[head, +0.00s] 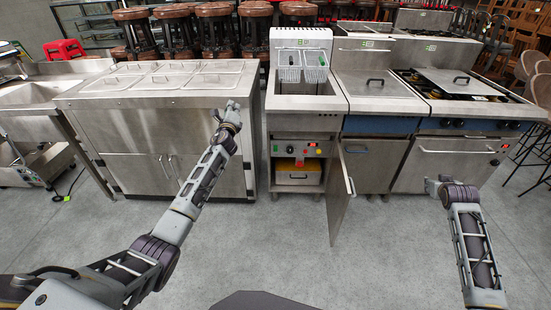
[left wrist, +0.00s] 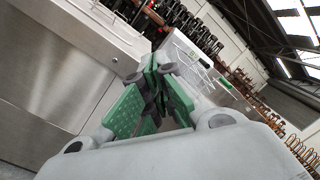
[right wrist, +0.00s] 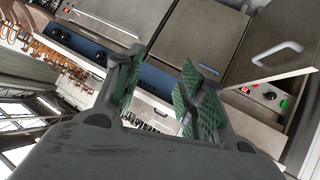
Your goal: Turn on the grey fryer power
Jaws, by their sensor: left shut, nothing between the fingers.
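The grey fryer (head: 306,104) stands at the centre of the head view, with two wire baskets at its top. Its front control panel (head: 300,148) carries small lit and coloured controls and a dark knob. Below it the door (head: 341,190) hangs open to the right. The panel also shows at the right of the right wrist view (right wrist: 262,96), with a red display, a dark knob and a green button. My left gripper (head: 231,107) is shut and empty, left of the fryer before the steel counter. My right gripper (right wrist: 163,72) is open and empty, right of the fryer and nearer me.
A steel counter with lids (head: 165,78) stands left of the fryer, and a sink (head: 40,95) further left. A hob and oven unit (head: 455,140) stands to the right. The open door juts into the clear grey floor (head: 270,245) between my arms.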

